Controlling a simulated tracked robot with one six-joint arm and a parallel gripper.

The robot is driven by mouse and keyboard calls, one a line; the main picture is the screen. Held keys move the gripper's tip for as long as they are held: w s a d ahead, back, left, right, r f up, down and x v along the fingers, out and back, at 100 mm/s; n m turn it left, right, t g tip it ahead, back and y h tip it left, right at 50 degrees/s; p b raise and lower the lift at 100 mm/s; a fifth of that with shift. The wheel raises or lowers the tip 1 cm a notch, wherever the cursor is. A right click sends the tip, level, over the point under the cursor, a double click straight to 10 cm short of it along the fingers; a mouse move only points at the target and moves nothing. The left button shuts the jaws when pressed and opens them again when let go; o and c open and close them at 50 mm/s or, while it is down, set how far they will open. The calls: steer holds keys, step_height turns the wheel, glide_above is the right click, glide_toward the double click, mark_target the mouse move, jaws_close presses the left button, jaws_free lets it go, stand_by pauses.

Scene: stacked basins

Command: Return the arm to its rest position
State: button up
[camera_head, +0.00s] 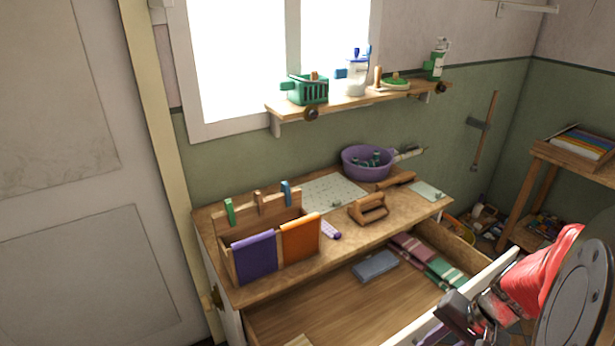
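My arm reaches in from the lower right of the head view, with a red part and a large dark disc showing. What appears to be my gripper (465,316) is at its lower left end, by the front wall of the open drawer (462,297). Its fingers are small and partly hidden, so I cannot tell whether they are open or shut, touch the drawer or hold anything. A purple basin (352,167) with small green items inside stands at the back of the wooden worktop (290,225).
The drawer holds a blue-grey folded item (375,266) and striped cloths (443,273). A wooden rack with purple (255,257) and orange cloths (300,239) stands on the worktop's left. A wooden stand (545,157) is at right. A shelf (350,101) hangs below the window.

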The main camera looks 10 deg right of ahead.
steer(key=w+a+r+n+t+h, duration=0.1)
steer(key=a+r+n+t+h, duration=0.2)
steer(key=a+r+n, duration=0.7)
steer(key=a+r, duration=0.6)
steer(key=a, duration=0.1)
steer(key=shift+w+a+r+n, duration=0.25)
steer(key=shift+a+r+n, duration=0.1)
steer(key=shift+a+n, duration=0.05)
